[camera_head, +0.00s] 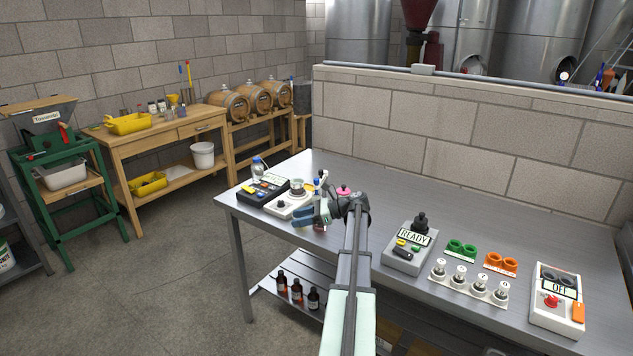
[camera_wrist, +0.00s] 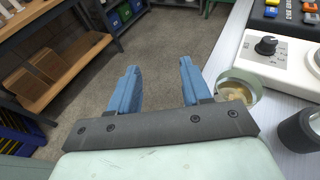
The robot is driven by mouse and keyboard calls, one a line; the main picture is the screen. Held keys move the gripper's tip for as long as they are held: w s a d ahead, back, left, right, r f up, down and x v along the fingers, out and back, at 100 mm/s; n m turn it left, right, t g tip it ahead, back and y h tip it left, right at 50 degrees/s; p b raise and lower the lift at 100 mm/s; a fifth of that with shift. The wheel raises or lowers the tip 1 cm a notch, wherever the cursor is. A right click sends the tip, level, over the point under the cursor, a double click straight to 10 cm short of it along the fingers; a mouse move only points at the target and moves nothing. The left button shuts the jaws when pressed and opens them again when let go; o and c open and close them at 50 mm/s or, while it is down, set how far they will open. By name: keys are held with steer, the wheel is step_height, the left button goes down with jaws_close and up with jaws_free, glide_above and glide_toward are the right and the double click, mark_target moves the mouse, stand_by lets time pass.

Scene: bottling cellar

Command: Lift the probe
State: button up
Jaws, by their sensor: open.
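My gripper (camera_head: 310,214) is open, its two blue fingers near the left part of the steel table (camera_head: 375,190). In the wrist view my gripper (camera_wrist: 159,68) has only floor showing between its fingers. A small blue-topped upright item (camera_head: 317,183) stands just behind the fingers; it may be the probe, but it is too small and covered to tell. A glass jar with brownish contents (camera_wrist: 238,92) is close beside the right finger in the wrist view. A dark grey cylinder (camera_wrist: 298,131) stands farther right.
A dark meter with coloured buttons (camera_head: 263,189) and a white knobbed device (camera_head: 284,206) stand at the table's left end. A READY box (camera_head: 402,257), white-capped vials (camera_head: 459,279) and an OFF box (camera_head: 557,315) stand right. A block wall (camera_head: 480,160) borders the table's back.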

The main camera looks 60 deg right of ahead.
mark_target(317, 179)
steer(key=s+d+r+m+t, duration=0.1)
steer(key=s+d+r+t, duration=0.15)
steer(key=d, duration=0.95)
steer(key=s+d+r+m+t, duration=0.1)
steer(key=s+d+r+t, duration=0.2)
steer(key=d, duration=0.8)
steer(key=shift+g, duration=0.65)
steer(key=x, duration=1.2)
steer(key=shift+a, duration=0.3)
steer(key=shift+c, duration=0.5)
jaws_close()
